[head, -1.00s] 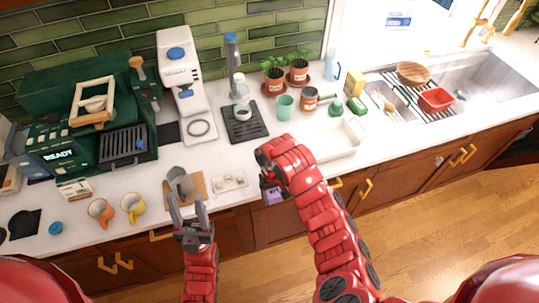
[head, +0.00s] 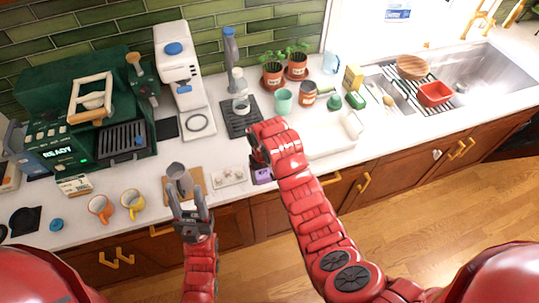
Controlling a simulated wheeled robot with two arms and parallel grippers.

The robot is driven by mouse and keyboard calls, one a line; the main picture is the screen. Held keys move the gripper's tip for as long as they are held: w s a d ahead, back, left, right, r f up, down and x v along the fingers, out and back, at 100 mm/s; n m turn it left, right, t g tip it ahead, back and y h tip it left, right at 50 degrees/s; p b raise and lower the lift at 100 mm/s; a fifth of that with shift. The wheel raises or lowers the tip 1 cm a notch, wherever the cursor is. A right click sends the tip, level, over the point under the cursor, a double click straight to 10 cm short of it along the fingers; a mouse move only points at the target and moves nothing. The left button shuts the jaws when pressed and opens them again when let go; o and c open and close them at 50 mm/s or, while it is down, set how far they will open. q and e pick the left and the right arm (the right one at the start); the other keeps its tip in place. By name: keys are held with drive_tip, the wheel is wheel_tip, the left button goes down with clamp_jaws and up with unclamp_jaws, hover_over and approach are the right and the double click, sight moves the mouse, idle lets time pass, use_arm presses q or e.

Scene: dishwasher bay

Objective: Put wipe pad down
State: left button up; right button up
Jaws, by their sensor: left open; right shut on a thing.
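The wipe pad (head: 262,176) is a small purple piece at the counter's front edge, just right of the small white tray. My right gripper (head: 258,162) is shut on it from above, and its arm hides part of the grip. I cannot tell whether the pad touches the counter. My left gripper (head: 189,207) is open and empty, with its fingers pointing at the metal pitcher (head: 178,178) on a wooden board.
A small white tray (head: 229,176) lies between the board and the pad. Two mugs (head: 101,208) stand at the left. A green coffee machine (head: 85,115), a black drip mat (head: 241,121) and a white tray (head: 333,143) are nearby. Bare counter shows behind the small tray.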

drive_tip(key=w+b, duration=0.3)
drive_tip(key=w+d+f+b, duration=0.1)
drive_tip(key=w+b, duration=0.1)
drive_tip(key=b, duration=0.2)
drive_tip(key=w+b, duration=0.3)
drive_tip(key=shift+w+d+f+b, duration=0.2)
drive_tip(key=shift+w+f+b, duration=0.05)
drive_tip(key=shift+w+b, duration=0.1)
drive_tip(key=shift+w+r+b, duration=0.3)
drive_tip(key=shift+w+b, duration=0.05)
drive_tip(key=shift+w, duration=0.05)
drive_tip(key=shift+w+d, duration=0.1)
drive_tip(key=shift+w+d+f+b, duration=0.1)
drive_tip(key=shift+w+f+b, duration=0.15)
drive_tip(key=shift+w+b, duration=0.65)
drive_tip(key=shift+s+p, duration=0.3)
drive_tip(key=shift+p, duration=0.35)
drive_tip(key=shift+f, duration=0.85)
drive_tip(key=shift+w+f+p, duration=0.1)
drive_tip(key=shift+f+p, duration=0.15)
drive_tip(key=shift+p, duration=0.15)
drive_tip(key=shift+f, duration=0.15)
drive_tip(key=o, duration=1.4)
drive_tip(key=shift+f, duration=0.1)
